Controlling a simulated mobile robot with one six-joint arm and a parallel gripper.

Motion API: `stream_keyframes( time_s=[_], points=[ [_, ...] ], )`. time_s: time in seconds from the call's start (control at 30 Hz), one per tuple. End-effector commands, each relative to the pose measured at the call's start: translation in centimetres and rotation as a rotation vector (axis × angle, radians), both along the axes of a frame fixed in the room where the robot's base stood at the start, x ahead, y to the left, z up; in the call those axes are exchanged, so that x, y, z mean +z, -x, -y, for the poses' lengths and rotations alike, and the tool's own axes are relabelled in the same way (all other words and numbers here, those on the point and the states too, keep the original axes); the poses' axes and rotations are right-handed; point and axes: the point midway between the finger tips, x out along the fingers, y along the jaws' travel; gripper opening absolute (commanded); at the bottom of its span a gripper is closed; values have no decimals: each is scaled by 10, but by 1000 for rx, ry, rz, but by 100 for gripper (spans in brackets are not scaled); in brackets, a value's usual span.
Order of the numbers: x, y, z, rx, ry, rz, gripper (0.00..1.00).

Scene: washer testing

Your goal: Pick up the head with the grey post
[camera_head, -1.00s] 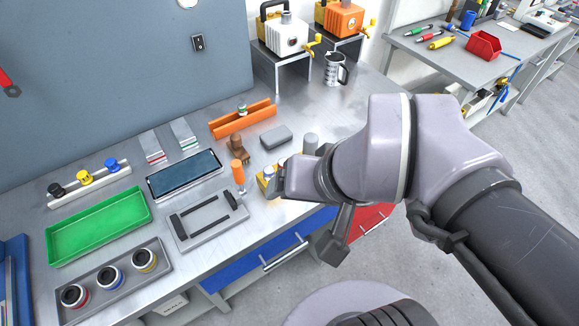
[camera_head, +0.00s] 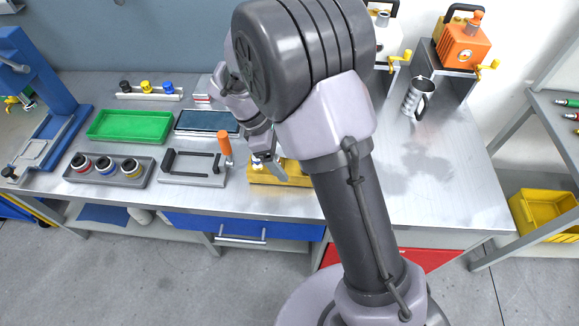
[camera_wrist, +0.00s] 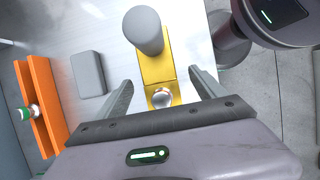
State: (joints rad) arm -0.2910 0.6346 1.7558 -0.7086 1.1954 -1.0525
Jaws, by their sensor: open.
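The grey post (camera_wrist: 147,30) is a thick upright cylinder on a yellow holder (camera_wrist: 158,68) in the wrist view. A shiny silver round knob (camera_wrist: 162,97) is on the same holder, nearer to me. My gripper (camera_wrist: 159,80) is open and empty, with one finger on each side of the holder. The silver knob shows between the fingers, and the grey post stands beyond them. In the head view, my gripper (camera_head: 263,156) is over the yellow holder (camera_head: 262,178) at the bench's front edge. My arm hides the grey post there.
A grey rounded block (camera_wrist: 88,73) and an orange rack (camera_wrist: 42,105) lie left of the holder in the wrist view. In the head view, an orange-handled tool (camera_head: 224,145) stands just left of my gripper. A grey mug (camera_head: 418,97) stands right, with clear bench before it.

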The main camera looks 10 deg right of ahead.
Motion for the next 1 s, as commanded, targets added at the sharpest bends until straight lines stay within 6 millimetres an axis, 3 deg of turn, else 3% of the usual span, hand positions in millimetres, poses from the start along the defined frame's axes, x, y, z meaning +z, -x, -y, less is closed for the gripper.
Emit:
stream_keyframes(
  time_s=[0.17, 0.37, 0.57, 0.9, 1.0],
  points=[
    [-20, 0, 5, -3, -1, 1, 80],
    [-58, 2, 15, -3, -1, 1, 80],
    [-57, 2, 16, -3, -2, 2, 80],
    [-56, 2, 16, -4, -2, 2, 15],
    [-56, 2, 16, -4, -2, 2, 0]
  ],
)
